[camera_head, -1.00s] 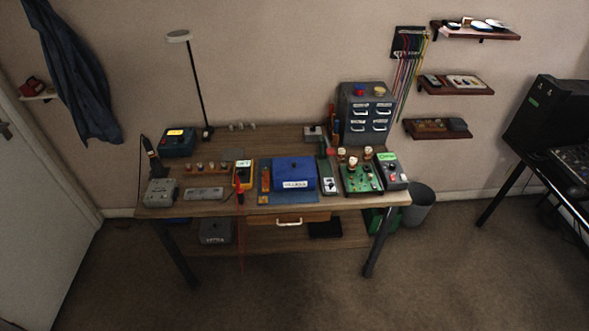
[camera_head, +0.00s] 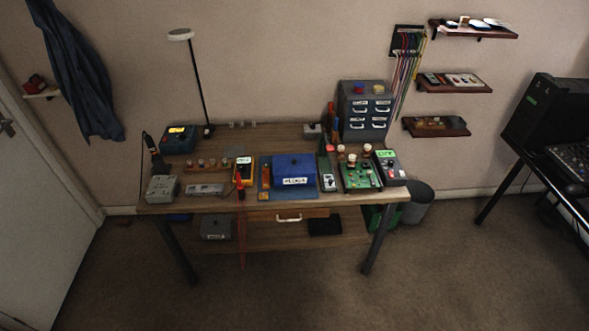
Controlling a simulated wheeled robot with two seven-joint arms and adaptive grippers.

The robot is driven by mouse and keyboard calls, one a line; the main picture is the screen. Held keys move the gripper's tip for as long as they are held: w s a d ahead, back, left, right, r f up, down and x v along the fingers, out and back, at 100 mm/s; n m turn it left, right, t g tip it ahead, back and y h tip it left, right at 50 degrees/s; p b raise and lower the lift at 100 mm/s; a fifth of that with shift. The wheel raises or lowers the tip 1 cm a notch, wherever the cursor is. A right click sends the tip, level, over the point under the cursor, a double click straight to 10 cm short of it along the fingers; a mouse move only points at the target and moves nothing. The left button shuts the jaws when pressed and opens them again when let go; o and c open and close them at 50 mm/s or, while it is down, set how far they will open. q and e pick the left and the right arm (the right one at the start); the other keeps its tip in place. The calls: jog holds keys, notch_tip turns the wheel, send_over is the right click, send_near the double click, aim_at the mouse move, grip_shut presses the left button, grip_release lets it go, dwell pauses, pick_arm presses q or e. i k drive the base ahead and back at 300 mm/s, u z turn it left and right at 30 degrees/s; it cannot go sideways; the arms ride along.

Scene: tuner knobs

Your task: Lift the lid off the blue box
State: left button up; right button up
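The blue box (camera_head: 294,174) sits on a blue mat (camera_head: 305,193) near the middle of the workbench. Its lid (camera_head: 293,163) is on top, with a small dark knob. A white label is on its front. Neither my left nor my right gripper is in view.
On the workbench (camera_head: 258,135), an orange tool and a yellow meter (camera_head: 244,170) stand left of the box. A grey device (camera_head: 327,180), a green circuit board (camera_head: 360,176) and another device stand to its right. A drawer cabinet (camera_head: 365,108) and a lamp (camera_head: 192,80) stand at the back.

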aim_at(296, 164)
jog(key=z, duration=0.1)
jog(key=k, duration=0.4)
jog(key=u, duration=1.05)
jog(key=i, duration=0.8)
jog(key=u, duration=0.4)
jog(key=i, duration=0.85)
jog(key=z, duration=0.25)
